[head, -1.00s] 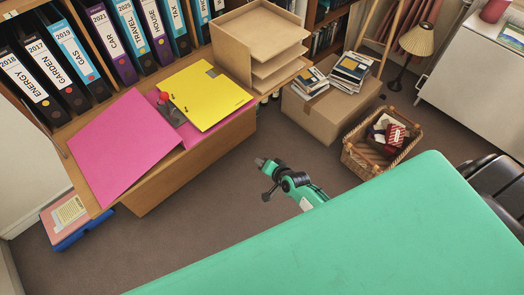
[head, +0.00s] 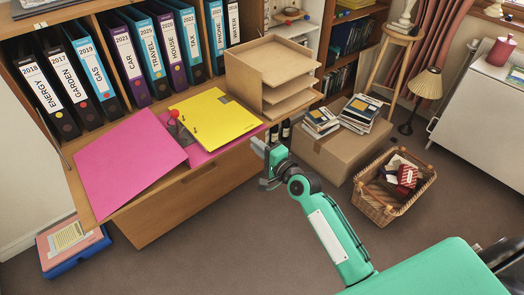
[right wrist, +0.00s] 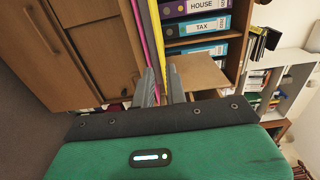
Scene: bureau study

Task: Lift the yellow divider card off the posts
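The yellow divider card (head: 222,118) lies on the open pink binder (head: 130,165) on the desk flap. Small metal parts, apparently the posts, show at the card's left edge, beside a red-knobbed lever (head: 173,115). My right gripper (head: 264,162) is just off the flap's front edge, to the right of the card and apart from it. In the right wrist view its two fingers (right wrist: 162,88) are parted with a gap and nothing clear between them. Beyond them the yellow card (right wrist: 161,45) and pink binder show edge-on as thin strips. My left gripper is not in view.
Labelled binders (head: 120,55) stand in a row behind the flap. A wooden letter tray (head: 265,65) stands right of the card. A cardboard box (head: 335,155) with books and a wicker basket (head: 372,200) are on the floor at right.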

